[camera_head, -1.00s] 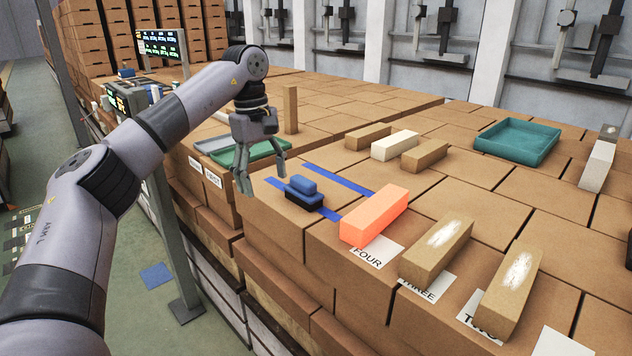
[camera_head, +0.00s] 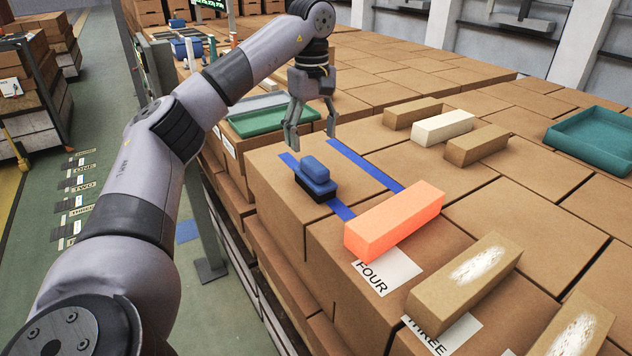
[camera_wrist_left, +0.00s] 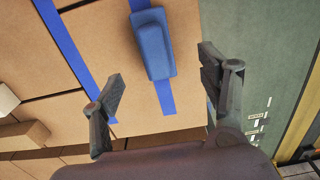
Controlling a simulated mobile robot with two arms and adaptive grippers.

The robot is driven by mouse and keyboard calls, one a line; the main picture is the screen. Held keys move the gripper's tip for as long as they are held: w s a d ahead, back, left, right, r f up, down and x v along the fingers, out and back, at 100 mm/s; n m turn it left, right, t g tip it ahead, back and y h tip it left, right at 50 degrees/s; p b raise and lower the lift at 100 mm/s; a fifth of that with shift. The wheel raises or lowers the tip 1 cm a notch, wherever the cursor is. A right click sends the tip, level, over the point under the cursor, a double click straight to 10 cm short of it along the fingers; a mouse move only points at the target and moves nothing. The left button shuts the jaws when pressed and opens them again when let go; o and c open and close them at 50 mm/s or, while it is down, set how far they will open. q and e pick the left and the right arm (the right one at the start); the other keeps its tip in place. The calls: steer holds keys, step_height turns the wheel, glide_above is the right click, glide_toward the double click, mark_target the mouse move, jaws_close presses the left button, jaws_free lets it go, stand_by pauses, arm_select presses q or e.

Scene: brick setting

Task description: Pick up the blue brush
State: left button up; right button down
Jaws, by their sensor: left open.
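The blue brush (camera_head: 316,176) has a blue handle on top and dark bristles below. It rests on a brown box top, on one of two blue tape strips (camera_head: 365,164). My left gripper (camera_head: 310,145) is open and empty, above and behind the brush in the head view. In the left wrist view the brush (camera_wrist_left: 153,43) lies ahead of the open fingers (camera_wrist_left: 158,100), roughly in line with the gap between them. The fingers do not touch it. My right gripper is in neither view.
An orange brick (camera_head: 395,220) stands right of the brush by the FOUR label (camera_head: 388,270). Tan bricks (camera_head: 465,275) lie nearer. Other bricks (camera_head: 443,126), a teal tray (camera_head: 595,140) and a green tray (camera_head: 270,119) are farther back. The stack's left edge drops to the floor.

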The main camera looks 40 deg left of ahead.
mark_target(314, 164)
arm_select(q)
steer(key=f, duration=0.4)
steer(key=shift+w+p, duration=0.3)
steer(key=shift+p, duration=0.1)
step_height(314, 164, down, 3)
steer(key=shift+f+p, duration=0.15)
steer(key=shift+p, duration=0.2)
steer(key=f, duration=0.1)
steer(key=f+p, duration=0.1)
steer(key=f, duration=0.2)
steer(key=shift+w+a+f+p, duration=0.2)
steer(key=shift+w+f+p, duration=0.1)
steer(key=shift+p, duration=0.1)
steer(key=shift+f, duration=0.25)
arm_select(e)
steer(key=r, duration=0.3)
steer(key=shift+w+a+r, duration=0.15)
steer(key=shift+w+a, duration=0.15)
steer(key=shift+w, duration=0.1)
arm_select(q)
steer(key=shift+c, duration=0.3)
steer(key=c, duration=1.3)
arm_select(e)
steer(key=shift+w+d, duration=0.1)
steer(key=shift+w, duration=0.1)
arm_select(q)
steer(key=shift+r, duration=0.1)
